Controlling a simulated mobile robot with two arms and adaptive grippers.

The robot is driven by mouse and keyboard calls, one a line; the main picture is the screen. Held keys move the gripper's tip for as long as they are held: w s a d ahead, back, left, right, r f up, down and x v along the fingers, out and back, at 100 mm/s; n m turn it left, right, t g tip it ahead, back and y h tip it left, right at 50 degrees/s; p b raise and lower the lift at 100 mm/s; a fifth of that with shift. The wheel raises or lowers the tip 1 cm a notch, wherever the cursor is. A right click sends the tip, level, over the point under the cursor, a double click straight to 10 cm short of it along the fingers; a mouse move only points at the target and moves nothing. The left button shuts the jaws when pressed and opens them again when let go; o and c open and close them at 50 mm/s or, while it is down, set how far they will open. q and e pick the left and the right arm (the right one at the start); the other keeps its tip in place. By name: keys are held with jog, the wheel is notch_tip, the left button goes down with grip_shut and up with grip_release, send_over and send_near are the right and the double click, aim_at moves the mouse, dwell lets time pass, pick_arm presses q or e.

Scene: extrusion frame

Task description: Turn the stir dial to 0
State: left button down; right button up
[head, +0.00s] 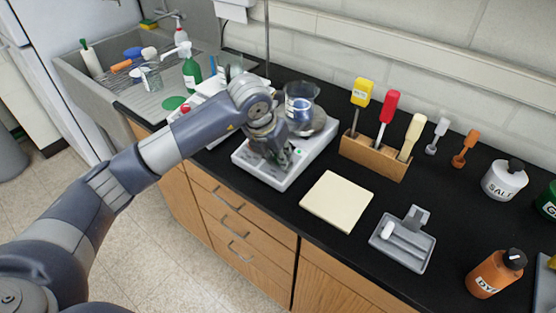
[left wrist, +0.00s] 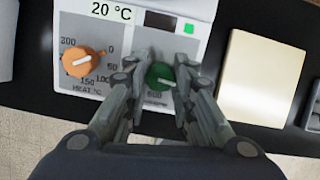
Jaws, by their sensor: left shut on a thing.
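The stir dial is a green round knob (left wrist: 160,76) on the front panel of a white hotplate (head: 244,158). It has a white pointer mark that points to the right and slightly down in the left wrist view; most of its scale is hidden by my fingers. My left gripper (left wrist: 159,82) has a finger on each side of the green knob and is shut on it. In the head view the left gripper (head: 280,158) is over the hotplate's front and hides the knob. My right gripper is not in view.
An orange heat dial (left wrist: 82,62) sits left of the green knob, below a 20 °C display (left wrist: 112,11). A glass beaker (head: 300,103) stands on the hotplate. A cream pad (head: 337,201) and a wooden rack (head: 375,156) of colored-handled tools are to the right.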

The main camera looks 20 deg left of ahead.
pick_arm(q)
jog(key=n+b, duration=0.1)
jog(key=n, duration=0.1)
jog(key=n+b, duration=0.1)
jog(key=shift+f+n+y+b, duration=0.2)
jog(key=shift+n+y+b, duration=0.1)
jog(key=shift+n+b, duration=0.1)
jog(key=shift+r+n+y+b, duration=0.15)
jog(key=shift+n+y+b, duration=0.15)
jog(key=shift+n+b, duration=1.15)
jog(key=shift+n+p, duration=0.35)
jog(key=shift+n, duration=0.2)
jog(key=c, duration=1.3)
grip_release()
jog(key=shift+c, duration=0.2)
jog(key=shift+r, duration=0.1)
jog(key=v, duration=1.2)
jog(key=shift+w+d, duration=0.1)
